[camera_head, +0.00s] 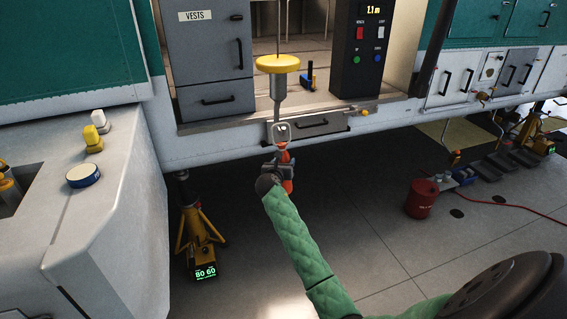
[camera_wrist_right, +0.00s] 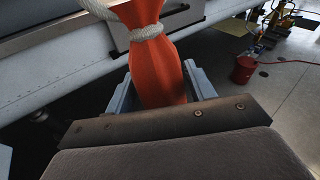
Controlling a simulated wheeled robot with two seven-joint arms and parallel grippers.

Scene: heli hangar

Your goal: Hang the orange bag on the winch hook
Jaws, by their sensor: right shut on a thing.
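The winch hook (camera_head: 279,97) hangs below a yellow disc (camera_head: 278,64) on a thin cable in front of the open cabin doorway. The orange bag (camera_head: 287,186) is just below it, mostly hidden behind my right gripper (camera_head: 284,166). In the wrist view the orange bag (camera_wrist_right: 153,70) is pinched between the two jaws (camera_wrist_right: 158,88), with a pale rope (camera_wrist_right: 148,33) tied around its neck. The bag's pale rope loop (camera_head: 281,132) stands up at the hook's lower end. I cannot tell whether the loop is around the hook or only in front of it. My left gripper is not in view.
A control box (camera_head: 362,45) with a lit display reading 1.1 m stands right of the cable. A grey drawer cabinet (camera_head: 209,50) is on the left. A yellow jack (camera_head: 198,235) and a red drum (camera_head: 421,199) stand on the floor. The floor between them is clear.

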